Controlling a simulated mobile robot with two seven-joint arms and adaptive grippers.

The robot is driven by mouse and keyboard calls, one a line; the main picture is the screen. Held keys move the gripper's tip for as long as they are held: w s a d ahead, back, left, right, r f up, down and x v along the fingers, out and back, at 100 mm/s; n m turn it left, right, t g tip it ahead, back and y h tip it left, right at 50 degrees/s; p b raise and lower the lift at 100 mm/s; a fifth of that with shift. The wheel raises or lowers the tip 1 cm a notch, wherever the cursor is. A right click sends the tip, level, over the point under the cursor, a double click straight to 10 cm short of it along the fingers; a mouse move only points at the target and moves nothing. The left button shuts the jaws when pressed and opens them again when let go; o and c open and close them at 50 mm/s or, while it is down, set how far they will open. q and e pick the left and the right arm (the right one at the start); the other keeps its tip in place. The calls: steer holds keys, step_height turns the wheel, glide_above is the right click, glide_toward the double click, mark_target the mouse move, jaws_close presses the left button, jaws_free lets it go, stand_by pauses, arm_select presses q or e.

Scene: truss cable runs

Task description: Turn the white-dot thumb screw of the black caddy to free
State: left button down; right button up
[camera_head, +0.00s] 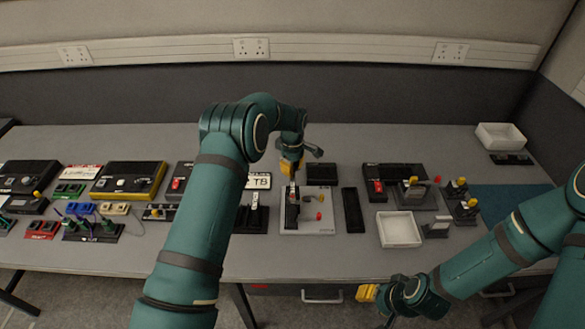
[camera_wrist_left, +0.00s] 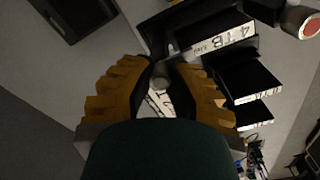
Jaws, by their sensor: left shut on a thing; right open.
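The black caddy (camera_head: 291,213) stands on a light grey plate near the middle of the table. My left gripper (camera_head: 291,166) is above it, pointing down. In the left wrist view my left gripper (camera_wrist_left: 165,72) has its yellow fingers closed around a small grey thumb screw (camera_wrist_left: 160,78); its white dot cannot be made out. Black units with white labels, one reading 4TB (camera_wrist_left: 218,37), show beside the fingers. My right gripper (camera_head: 367,292) is open and empty, in front of the table edge, low at the right.
Red and yellow knobs (camera_head: 320,198) stand on the plate right of the caddy. A narrow black tray (camera_head: 352,210) and a white tray (camera_head: 399,229) lie further right. Black boxes and small coloured parts fill the left side.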

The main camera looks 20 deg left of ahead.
stand_by(0.3)
arm_select(q)
steer(key=m+b, duration=0.2)
steer(key=m, duration=0.1)
steer(key=shift+f+m, duration=0.1)
steer(key=shift+m, duration=0.3)
steer(key=m+b, duration=0.2)
steer(key=m, duration=0.2)
steer(key=shift+m, duration=0.3)
steer(key=m+b, duration=0.1)
steer(key=m, duration=1)
steer(key=shift+m, duration=0.4)
steer(key=c, duration=0.9)
jaws_free()
steer(key=shift+o, duration=0.2)
